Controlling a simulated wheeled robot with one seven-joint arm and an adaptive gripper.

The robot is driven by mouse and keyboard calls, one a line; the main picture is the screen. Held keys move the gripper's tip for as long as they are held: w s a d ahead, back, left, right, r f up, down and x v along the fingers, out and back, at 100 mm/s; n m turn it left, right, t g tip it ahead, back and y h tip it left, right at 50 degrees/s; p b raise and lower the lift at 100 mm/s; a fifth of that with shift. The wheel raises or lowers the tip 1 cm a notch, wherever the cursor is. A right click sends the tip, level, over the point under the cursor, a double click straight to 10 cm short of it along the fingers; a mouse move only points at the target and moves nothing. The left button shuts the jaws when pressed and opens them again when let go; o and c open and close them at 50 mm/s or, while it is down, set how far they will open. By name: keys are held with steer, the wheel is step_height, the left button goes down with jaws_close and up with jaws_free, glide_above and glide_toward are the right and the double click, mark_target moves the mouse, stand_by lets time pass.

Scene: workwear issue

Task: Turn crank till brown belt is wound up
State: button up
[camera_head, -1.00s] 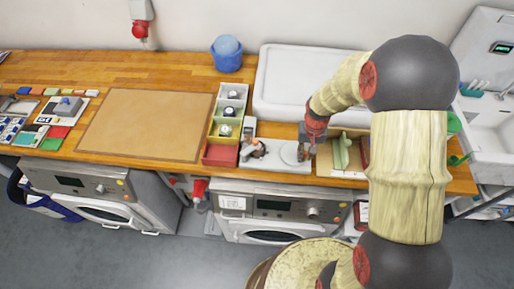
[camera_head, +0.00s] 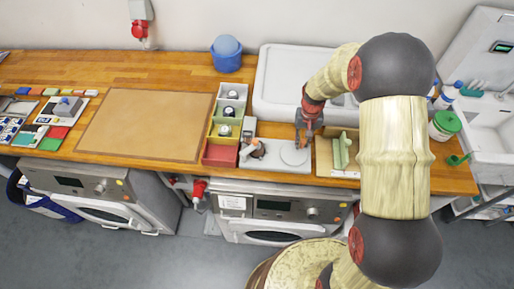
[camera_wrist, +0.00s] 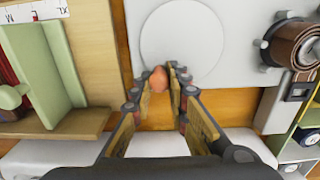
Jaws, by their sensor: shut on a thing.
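The crank is a round pale disc (camera_head: 294,155) on a grey plate at the counter's front; it also shows in the wrist view (camera_wrist: 182,42). Its small orange-brown knob (camera_wrist: 158,79) sits near the disc's rim. My gripper (camera_wrist: 168,82) is shut on the knob, with one finger on each side; in the head view my gripper (camera_head: 302,143) is at the disc's far edge. The brown belt (camera_wrist: 297,45) is coiled on a holder at the plate's other end; in the head view it is small (camera_head: 256,150). A loose belt end cannot be made out.
A row of coloured bins (camera_head: 223,130) stands left of the plate. A wooden tray with a green piece (camera_head: 341,150) is close on the right. A white sink (camera_head: 280,85) lies behind. The brown mat (camera_head: 145,125) at left is bare.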

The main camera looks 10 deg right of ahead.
mark_target(298, 162)
steer(key=shift+w+a+r, duration=0.1)
steer(key=shift+w+a, duration=0.5)
steer(key=shift+w, duration=0.2)
steer(key=shift+a, duration=0.65)
steer(key=shift+s+a, duration=0.15)
steer(key=shift+a, duration=0.45)
steer(key=shift+s+a, duration=0.35)
steer(key=shift+a, duration=0.35)
steer(key=shift+s+a, duration=0.3)
steer(key=shift+a, duration=0.35)
steer(key=shift+s+a, duration=0.8)
steer(key=shift+s, duration=0.2)
steer(key=shift+o, duration=0.4)
steer(key=shift+s+a+p, duration=0.1)
steer(key=shift+s+p, duration=0.35)
steer(key=shift+s, duration=0.85)
steer(key=shift+s+d, duration=0.3)
steer(key=shift+s, duration=0.55)
steer(key=shift+c, duration=0.4)
steer(key=shift+s+d, duration=0.5)
steer(key=shift+d, duration=0.2)
steer(key=shift+w+d, duration=0.1)
steer(key=shift+d, duration=1.8)
steer(key=o, duration=0.7)
steer(key=shift+o, duration=0.2)
